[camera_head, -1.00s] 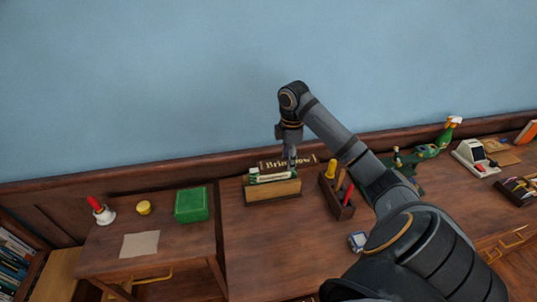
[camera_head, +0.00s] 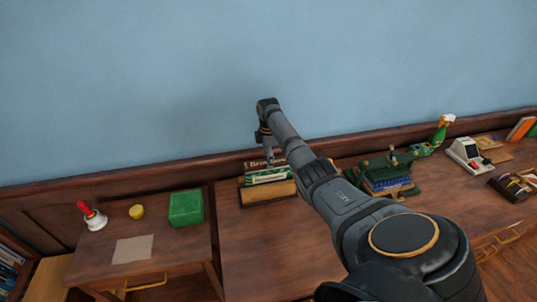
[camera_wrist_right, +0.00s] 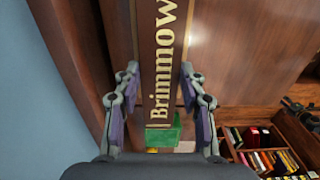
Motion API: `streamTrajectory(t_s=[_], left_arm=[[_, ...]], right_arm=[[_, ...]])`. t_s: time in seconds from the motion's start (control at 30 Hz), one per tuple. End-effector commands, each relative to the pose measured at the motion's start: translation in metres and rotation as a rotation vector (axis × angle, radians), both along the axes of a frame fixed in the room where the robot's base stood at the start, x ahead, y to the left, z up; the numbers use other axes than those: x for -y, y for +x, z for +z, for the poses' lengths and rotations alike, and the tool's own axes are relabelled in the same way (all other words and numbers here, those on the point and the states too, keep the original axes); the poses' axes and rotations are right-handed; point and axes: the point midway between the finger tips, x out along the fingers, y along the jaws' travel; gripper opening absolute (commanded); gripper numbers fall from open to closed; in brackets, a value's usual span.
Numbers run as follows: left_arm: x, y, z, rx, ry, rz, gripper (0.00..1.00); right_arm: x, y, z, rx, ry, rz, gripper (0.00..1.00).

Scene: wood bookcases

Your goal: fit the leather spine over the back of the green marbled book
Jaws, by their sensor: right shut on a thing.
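My right gripper (camera_head: 268,158) is shut on a dark brown strip with gold "Brimmow" lettering (camera_wrist_right: 161,60), which looks like the leather spine. In the right wrist view the strip runs lengthwise between the fingers. In the head view its left part (camera_head: 254,164) shows behind a wooden rack (camera_head: 268,193); my arm hides the rest. A green piece with a pale lettered label (camera_head: 266,176) sits at the rack. A bright green block (camera_head: 186,208) lies on the left table. I cannot tell which green thing is the marbled book. My left gripper is out of view.
A green press (camera_head: 388,178) with a blue book-like stack stands right of my arm. A red-handled bell (camera_head: 95,218), a yellow round thing (camera_head: 136,212) and a paper sheet (camera_head: 132,249) are on the left table. The desk front is bare.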

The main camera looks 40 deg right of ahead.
Motion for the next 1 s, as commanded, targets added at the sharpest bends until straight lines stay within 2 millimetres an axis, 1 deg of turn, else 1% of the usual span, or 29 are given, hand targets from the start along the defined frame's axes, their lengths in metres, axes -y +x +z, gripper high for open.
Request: streamTrajectory(t_s=[0.03, 0.1, 0.2, 0.33, 0.77, 0.87, 0.9, 1.0], left_arm=[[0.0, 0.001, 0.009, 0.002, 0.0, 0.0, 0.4], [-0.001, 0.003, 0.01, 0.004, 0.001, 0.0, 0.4], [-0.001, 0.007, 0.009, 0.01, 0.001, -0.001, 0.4], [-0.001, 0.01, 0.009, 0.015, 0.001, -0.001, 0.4], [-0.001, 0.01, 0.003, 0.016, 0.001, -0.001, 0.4], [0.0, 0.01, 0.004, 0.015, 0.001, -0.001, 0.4], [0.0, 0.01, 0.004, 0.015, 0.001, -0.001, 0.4], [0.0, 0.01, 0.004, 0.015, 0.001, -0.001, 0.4]], right_arm=[[-0.001, -0.001, -0.004, -0.004, 0.002, 0.0, 0.17], [0.0, -0.001, -0.012, -0.002, 0.001, -0.001, 0.17], [0.0, -0.001, -0.016, -0.001, 0.0, -0.001, 0.17], [0.0, -0.001, -0.016, -0.001, 0.0, -0.001, 0.17], [0.0, -0.001, -0.028, 0.0, 0.0, -0.001, 0.17], [0.0, -0.001, -0.027, 0.0, 0.0, -0.001, 0.17], [0.0, -0.001, -0.028, 0.0, 0.0, -0.001, 0.45], [0.0, -0.001, -0.027, 0.0, 0.0, -0.001, 0.58]])
